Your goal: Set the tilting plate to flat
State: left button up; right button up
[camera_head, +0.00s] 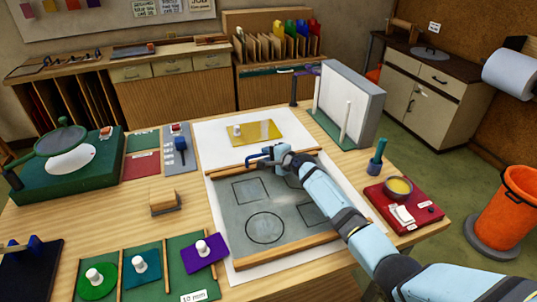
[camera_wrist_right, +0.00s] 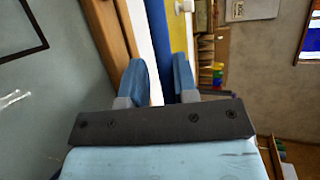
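A grey plate (camera_head: 236,222) with dark square and circle outlines lies between wooden strips on a white sheet. It also shows in the wrist view (camera_wrist_right: 40,110). I cannot tell for sure that it is the tilting plate; a dark round plate (camera_head: 60,140) sits tilted on a green box at the left. My right gripper (camera_head: 262,160) is over the grey plate's far strip, fingers pointing left. In the wrist view its blue fingers (camera_wrist_right: 161,82) are apart, with a gap between them. My left gripper is not in view.
A yellow sheet (camera_head: 257,132) with a white knob lies behind the plate. An upright white panel (camera_head: 348,100) stands at the back right. A red tray (camera_head: 404,214) with a bowl is right of my arm. Coloured knobbed pieces (camera_head: 146,265) lie on a green board front left.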

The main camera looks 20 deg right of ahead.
jog(key=shift+s+f, duration=0.1)
jog(key=shift+s, duration=0.05)
jog(key=shift+s+d, duration=0.15)
jog(key=shift+s, duration=0.1)
jog(key=v, duration=0.4)
jog(key=p+v, duration=0.1)
jog(key=v, duration=0.8)
jog(key=shift+r, duration=0.3)
